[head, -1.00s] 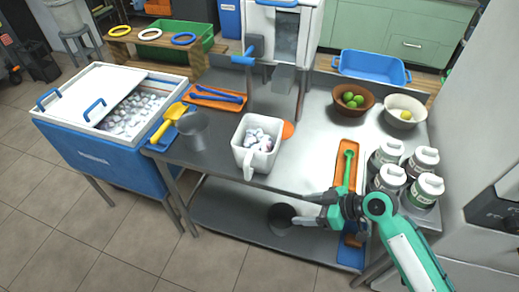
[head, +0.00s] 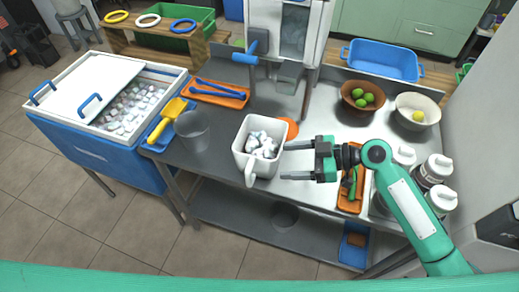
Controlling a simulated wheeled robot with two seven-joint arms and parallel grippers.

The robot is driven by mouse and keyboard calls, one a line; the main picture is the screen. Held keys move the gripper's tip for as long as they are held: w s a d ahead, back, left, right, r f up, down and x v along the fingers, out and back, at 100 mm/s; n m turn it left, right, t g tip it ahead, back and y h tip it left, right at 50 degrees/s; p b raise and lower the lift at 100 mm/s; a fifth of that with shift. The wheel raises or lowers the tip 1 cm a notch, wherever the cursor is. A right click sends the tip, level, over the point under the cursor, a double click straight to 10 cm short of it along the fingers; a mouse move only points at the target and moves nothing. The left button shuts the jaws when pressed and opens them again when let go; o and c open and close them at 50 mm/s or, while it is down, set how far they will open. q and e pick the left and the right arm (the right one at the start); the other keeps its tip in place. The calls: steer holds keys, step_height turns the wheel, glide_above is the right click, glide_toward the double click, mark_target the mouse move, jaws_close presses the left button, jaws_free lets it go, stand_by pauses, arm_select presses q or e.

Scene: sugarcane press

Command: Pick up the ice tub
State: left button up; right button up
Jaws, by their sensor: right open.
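The ice tub (head: 242,160) is a white, square-mouthed tub full of ice, with a handle on its near side. It stands upright on the metal table in the middle of the head view. My right gripper (head: 284,161) is open and empty, just right of the tub. Its two fingers point left at the tub's right side, one farther back and one nearer. I cannot tell whether the fingertips touch the tub. My left gripper is not in view.
A grey cup (head: 193,131) stands left of the tub. The ice chest (head: 105,160) with a yellow scoop (head: 168,115) is farther left. White-lidded jars (head: 437,170) and an orange tray (head: 350,200) are partly behind my right arm. Bowls of fruit (head: 362,103) stand at the back right.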

mark_target(254, 163)
steer(key=p+x, duration=0.3)
steer(key=x, duration=0.5)
steer(key=shift+r, duration=0.1)
steer(key=shift+a+f, duration=0.2)
steer(key=shift+a, duration=0.05)
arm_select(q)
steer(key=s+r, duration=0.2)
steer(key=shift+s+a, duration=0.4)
arm_select(e)
steer(key=shift+c, duration=0.2)
